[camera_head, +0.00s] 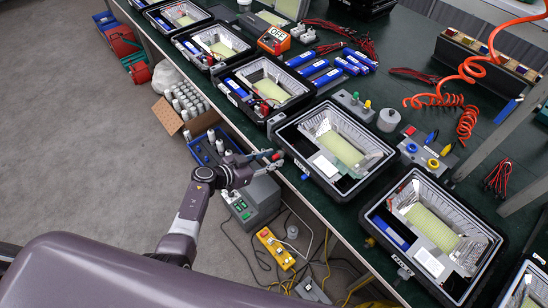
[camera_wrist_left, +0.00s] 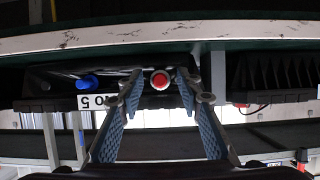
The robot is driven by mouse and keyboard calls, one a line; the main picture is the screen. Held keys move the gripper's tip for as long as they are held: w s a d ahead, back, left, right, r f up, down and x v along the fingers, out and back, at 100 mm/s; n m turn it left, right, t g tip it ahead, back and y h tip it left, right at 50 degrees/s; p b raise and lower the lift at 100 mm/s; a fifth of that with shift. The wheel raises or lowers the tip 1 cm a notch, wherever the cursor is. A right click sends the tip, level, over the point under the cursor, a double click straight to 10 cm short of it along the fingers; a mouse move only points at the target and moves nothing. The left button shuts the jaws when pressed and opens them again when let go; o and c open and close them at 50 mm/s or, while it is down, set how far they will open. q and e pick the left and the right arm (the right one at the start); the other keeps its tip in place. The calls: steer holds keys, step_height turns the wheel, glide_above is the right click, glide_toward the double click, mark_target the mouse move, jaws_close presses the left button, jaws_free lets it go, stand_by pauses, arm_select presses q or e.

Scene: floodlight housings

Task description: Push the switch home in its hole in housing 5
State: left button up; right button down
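Housing 5 (camera_head: 301,136) is a black floodlight housing at the table's near edge, with a yellow-green panel inside. Its label (camera_wrist_left: 97,101) faces my left wrist camera, and a blue part (camera_wrist_left: 88,81) sits on the same side. The red round switch (camera_wrist_left: 160,80) shows end-on at the housing's side; how deep it sits in its hole cannot be told. My left gripper (camera_head: 272,161) is at that side. In the left wrist view the gripper's fingers (camera_wrist_left: 158,88) stand apart on both sides of the switch, with a visible gap on each side. My right gripper is not in view.
More housings stand along the table on both sides, one at the right (camera_head: 432,230). A grey box with green buttons (camera_head: 252,202) and a yellow control box (camera_head: 275,248) are below the edge. A blue crate (camera_head: 212,148) stands beside my left gripper.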

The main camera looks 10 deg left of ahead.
arm_select(q)
steer(key=shift+s+a+r, duration=0.1)
steer(key=shift+s+a, duration=0.25)
steer(key=v, duration=1.1)
steer(key=s+a+f+n+y+b, duration=0.15)
steer(key=s+f, duration=0.25)
steer(key=f, duration=0.5)
steer(key=s+a+f+n+y+b, duration=0.1)
steer(key=s+f+n+y, duration=0.15)
steer(key=s+f, duration=0.45)
steer(key=s+a+f+n+y+b, duration=0.1)
steer(key=s+f+y, duration=0.15)
steer(key=f, duration=0.85)
steer(key=s+f+g+y+b, duration=0.1)
steer(key=s+f+g, duration=0.3)
steer(key=s+f, duration=0.4)
steer(key=s+d+f+g+b, duration=0.1)
steer(key=s+f+g, duration=0.4)
steer(key=s, duration=1.8)
step_height(320, 180, down, 3)
steer(key=shift+s+d+f+g+y, duration=0.2)
steer(key=shift+s+d+g+y, duration=0.05)
steer(key=shift+s+g+y, duration=0.1)
steer(key=shift+o, duration=0.2)
